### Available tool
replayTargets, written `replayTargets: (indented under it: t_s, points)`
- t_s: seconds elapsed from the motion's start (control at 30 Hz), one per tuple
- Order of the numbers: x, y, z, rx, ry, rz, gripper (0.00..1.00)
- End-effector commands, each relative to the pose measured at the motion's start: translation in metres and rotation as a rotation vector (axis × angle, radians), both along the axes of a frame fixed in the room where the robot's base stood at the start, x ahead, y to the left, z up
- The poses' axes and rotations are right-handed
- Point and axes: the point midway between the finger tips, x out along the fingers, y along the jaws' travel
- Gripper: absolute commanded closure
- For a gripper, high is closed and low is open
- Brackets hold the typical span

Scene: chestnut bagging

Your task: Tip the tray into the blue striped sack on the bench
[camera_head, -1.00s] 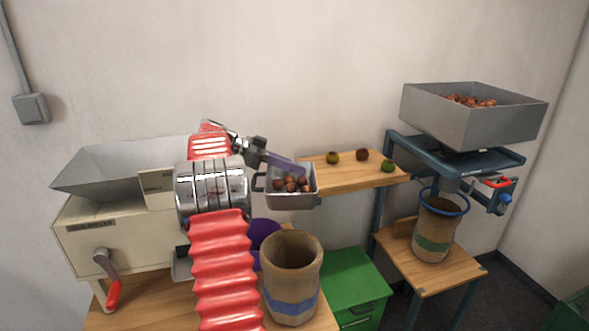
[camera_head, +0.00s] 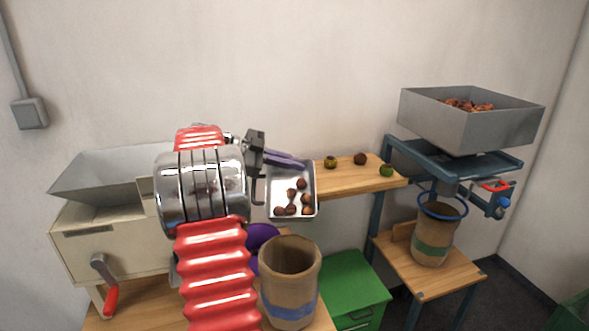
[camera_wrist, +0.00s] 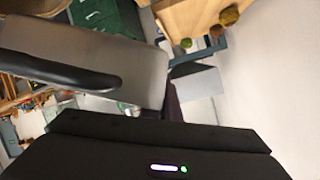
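The grey metal tray (camera_head: 279,187) hangs in the air above and behind the blue striped sack (camera_head: 291,310). It is tilted steeply, its open side facing the head camera, and several brown chestnuts lie towards its lower edge. My gripper (camera_head: 285,161), with purple fingers, is shut on the tray near its upper edge; the exact grip is hard to make out. In the wrist view the tray (camera_wrist: 130,58) fills the upper left. The blue striped sack stands open and upright on the wooden bench. Its inside is dark.
A second sack (camera_head: 432,245) with a green band and blue rim stands on the right stand, under a grey hopper (camera_head: 470,125). A shelf (camera_head: 345,178) holds loose nuts behind. A purple container (camera_head: 262,235) sits beside the striped sack. A cream machine (camera_head: 110,240) stands left.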

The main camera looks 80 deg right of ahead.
Motion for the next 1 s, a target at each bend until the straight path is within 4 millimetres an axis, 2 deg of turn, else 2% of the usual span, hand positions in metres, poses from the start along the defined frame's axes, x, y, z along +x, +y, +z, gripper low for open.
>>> replayTargets:
  t_s: [0.63, 1.0]
  points:
    - [-0.011, 0.038, 0.04, -0.403, -0.105, 0.0, 1.0]
    - [-0.018, 0.067, 0.048, -0.619, -0.161, 0.0, 1.0]
